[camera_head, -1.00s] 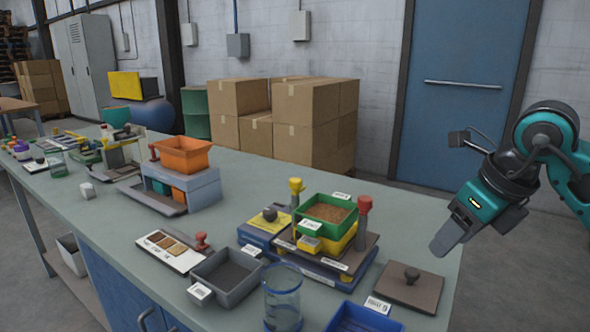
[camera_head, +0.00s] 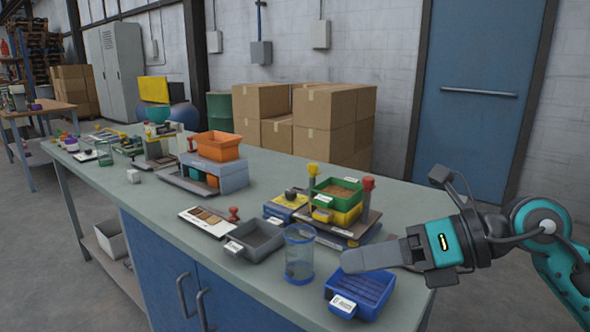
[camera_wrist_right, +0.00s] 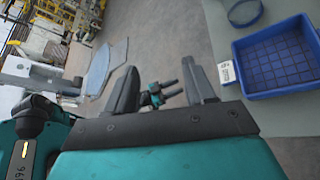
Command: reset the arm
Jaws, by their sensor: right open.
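My right gripper (camera_head: 372,258) comes in from the right in the head view, its fingers pointing left above the front right part of the workbench, over the back of a blue tray (camera_head: 360,292). In the right wrist view the two grey fingers of my right gripper (camera_wrist_right: 163,92) stand apart with nothing between them. There the blue tray (camera_wrist_right: 243,87) lies on the bench to the right of the fingers, apart from them. My left gripper is not in the head view.
The bench (camera_head: 175,210) carries a clear blue cup (camera_head: 299,262), a grey tray (camera_head: 254,241), a green bin (camera_head: 336,192) with brown grains and an orange bin (camera_head: 217,145) on a grey stand. Cardboard boxes (camera_head: 330,115) stand behind. Open floor lies left of the bench.

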